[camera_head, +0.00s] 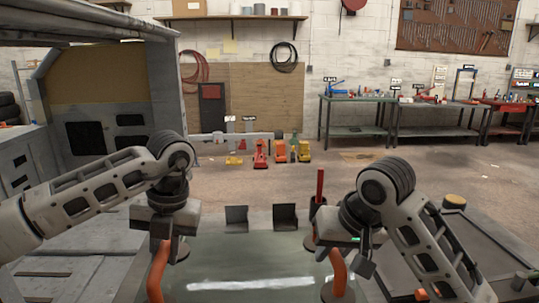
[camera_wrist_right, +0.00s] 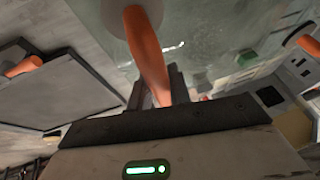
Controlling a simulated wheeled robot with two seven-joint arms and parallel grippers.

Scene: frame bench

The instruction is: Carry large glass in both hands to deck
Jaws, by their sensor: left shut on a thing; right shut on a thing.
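The large glass (camera_head: 250,262) is a clear, greenish pane at the bottom middle of the head view, with a bright reflection across it. Orange handles with dark round cups sit at its left (camera_head: 158,272) and right (camera_head: 338,275) sides. My left gripper (camera_head: 163,232) is shut on the left handle. My right gripper (camera_head: 340,245) is shut on the right handle. In the right wrist view, that orange handle (camera_wrist_right: 148,55) runs between the fingers (camera_wrist_right: 160,88), and the glass (camera_wrist_right: 205,30) lies beyond it. I cannot tell for sure which surface is the deck.
Two dark angled brackets (camera_head: 236,218) (camera_head: 285,217) stand beyond the glass. A flat dark framed surface (camera_head: 475,245) lies at the right. A large metal cab (camera_head: 100,110) stands at the left. Workbenches (camera_head: 355,115) and red and yellow equipment (camera_head: 262,153) are at the back, across open floor.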

